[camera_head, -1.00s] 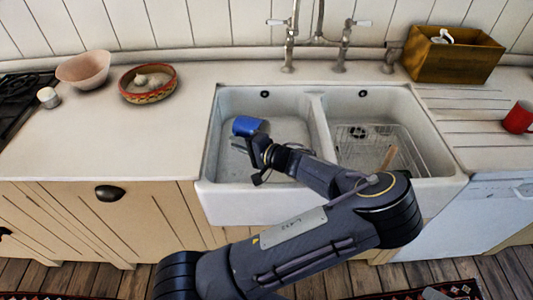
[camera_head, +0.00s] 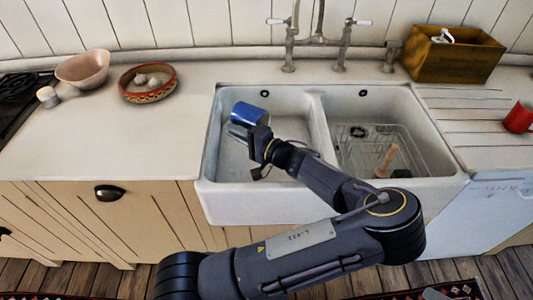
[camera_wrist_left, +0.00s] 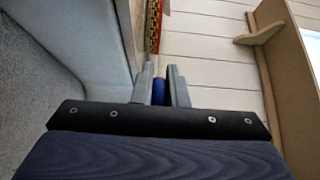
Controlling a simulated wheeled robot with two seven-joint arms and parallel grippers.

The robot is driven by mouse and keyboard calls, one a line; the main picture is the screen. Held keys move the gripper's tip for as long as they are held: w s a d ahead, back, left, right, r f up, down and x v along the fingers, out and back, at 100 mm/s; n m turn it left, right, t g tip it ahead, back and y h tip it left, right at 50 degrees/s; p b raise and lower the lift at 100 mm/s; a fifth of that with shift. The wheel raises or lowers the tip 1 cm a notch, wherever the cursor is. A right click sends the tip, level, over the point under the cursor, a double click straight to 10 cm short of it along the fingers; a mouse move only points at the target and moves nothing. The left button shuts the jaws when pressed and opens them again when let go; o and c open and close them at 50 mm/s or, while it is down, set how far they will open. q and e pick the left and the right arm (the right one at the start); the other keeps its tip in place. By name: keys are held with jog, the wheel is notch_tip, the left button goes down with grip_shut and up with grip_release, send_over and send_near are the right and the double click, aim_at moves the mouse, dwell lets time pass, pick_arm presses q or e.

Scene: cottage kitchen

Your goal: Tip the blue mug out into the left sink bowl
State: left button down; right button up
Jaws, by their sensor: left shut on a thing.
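The blue mug (camera_head: 249,114) is held over the left sink bowl (camera_head: 232,165). It lies well tilted, nearly on its side. I cannot make out anything inside it or pouring from it. My left gripper (camera_head: 247,129) is shut on the mug, reaching in over the sink's front edge. In the left wrist view, a strip of the blue mug (camera_wrist_left: 159,92) shows between the two grey fingers of the left gripper (camera_wrist_left: 161,84). Most of the mug is hidden there. My right gripper is not in view.
A divider separates the right sink bowl (camera_head: 343,172), which holds a wire rack (camera_head: 405,155). The tap (camera_head: 318,40) stands behind the sink. A wooden box (camera_head: 452,60) and a red mug (camera_head: 519,117) are on the right. A patterned bowl (camera_head: 147,94) and pink bowl (camera_head: 83,69) stand left.

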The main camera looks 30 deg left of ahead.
pick_arm(q)
jog(key=shift+a+r+y, duration=0.2)
jog(key=shift+r+y, duration=0.1)
jog(key=shift+r, duration=0.05)
